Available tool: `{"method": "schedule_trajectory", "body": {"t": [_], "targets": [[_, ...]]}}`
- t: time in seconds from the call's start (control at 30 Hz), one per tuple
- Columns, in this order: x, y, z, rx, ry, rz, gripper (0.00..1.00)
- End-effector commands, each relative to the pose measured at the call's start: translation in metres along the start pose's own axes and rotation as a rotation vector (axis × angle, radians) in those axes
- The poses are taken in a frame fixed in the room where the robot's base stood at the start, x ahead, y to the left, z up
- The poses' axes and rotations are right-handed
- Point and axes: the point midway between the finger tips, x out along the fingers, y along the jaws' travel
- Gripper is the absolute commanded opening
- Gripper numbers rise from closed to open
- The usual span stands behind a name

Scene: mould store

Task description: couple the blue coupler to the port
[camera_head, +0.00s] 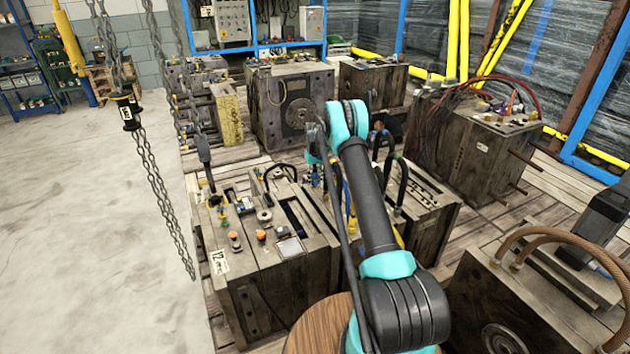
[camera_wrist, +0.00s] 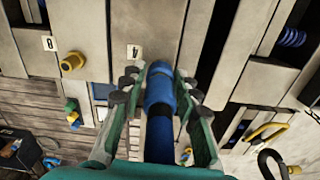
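In the wrist view my gripper (camera_wrist: 160,78) has its two green fingers with dark pads closed on either side of a blue coupler (camera_wrist: 160,92). A blue and black hose (camera_wrist: 159,138) runs back from the coupler toward the camera. The coupler's front end points at the pale metal face of a mould, close to a label reading 4 (camera_wrist: 134,52). I cannot tell which fitting is the port, nor whether the coupler touches the face.
In the wrist view a yellow fitting (camera_wrist: 72,61) sits beside a label reading 8 (camera_wrist: 48,43). A blue coil (camera_wrist: 291,37) and a yellow loop (camera_wrist: 266,131) are at right. In the head view a chain (camera_head: 160,190) hangs left of the mould marked 12 (camera_head: 220,262).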

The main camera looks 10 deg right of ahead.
Motion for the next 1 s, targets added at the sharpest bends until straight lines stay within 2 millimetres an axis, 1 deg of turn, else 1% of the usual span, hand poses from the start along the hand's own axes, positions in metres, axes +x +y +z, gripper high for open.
{"method": "schedule_trajectory", "body": {"t": [0.03, 0.1, 0.13, 0.4, 0.53, 0.67, 0.9, 1.0], "targets": [[0.000, 0.000, 0.000, 0.000, 0.000, 0.000, 0.41], [0.000, 0.000, 0.000, 0.000, 0.000, 0.000, 0.49], [0.000, 0.000, 0.000, 0.000, 0.000, 0.000, 0.50], [-0.001, 0.000, 0.000, 0.000, 0.000, 0.000, 0.50], [-0.010, 0.000, 0.000, 0.000, 0.000, 0.000, 0.50], [-0.030, 0.000, 0.000, 0.000, 0.000, 0.000, 0.50], [-0.080, 0.000, 0.000, 0.000, 0.000, 0.000, 0.50], [-0.096, 0.000, 0.000, 0.000, 0.000, 0.000, 0.50]]}}
